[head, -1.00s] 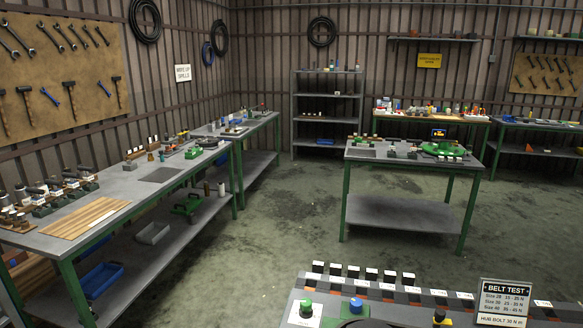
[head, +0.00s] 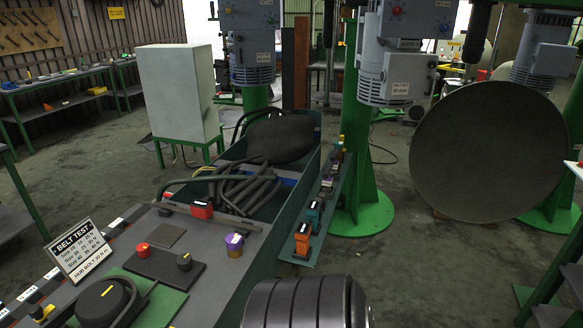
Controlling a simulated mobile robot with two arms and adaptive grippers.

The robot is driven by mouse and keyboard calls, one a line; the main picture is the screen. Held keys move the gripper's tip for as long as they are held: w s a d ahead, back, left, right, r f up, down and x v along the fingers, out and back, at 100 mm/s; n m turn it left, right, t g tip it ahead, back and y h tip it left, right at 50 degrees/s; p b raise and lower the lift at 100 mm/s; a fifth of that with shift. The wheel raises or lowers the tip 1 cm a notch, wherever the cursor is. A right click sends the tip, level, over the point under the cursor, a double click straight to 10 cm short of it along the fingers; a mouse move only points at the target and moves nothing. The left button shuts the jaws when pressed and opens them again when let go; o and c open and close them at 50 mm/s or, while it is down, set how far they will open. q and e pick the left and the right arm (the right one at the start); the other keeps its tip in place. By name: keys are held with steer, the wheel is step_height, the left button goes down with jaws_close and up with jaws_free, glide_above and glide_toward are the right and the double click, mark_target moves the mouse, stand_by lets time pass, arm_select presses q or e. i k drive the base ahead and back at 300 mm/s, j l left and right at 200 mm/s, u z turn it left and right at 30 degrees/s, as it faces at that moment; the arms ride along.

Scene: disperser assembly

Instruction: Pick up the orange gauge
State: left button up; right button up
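An orange block-shaped device with a dark top (head: 302,239), which looks like the orange gauge, stands at the near end of a narrow green side shelf (head: 317,250). Neither of my grippers shows in the head view.
The bench left of the shelf holds a red device (head: 202,210), a purple-topped cup (head: 234,244), a belt test sign (head: 79,250) and a trough of dark hoses (head: 245,190). A ribbed dark drum (head: 300,305) is in front. Green-based machines (head: 362,215) and a big grey disc (head: 490,150) stand right.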

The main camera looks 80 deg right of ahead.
mark_target(302, 231)
steer(key=z, duration=2.65)
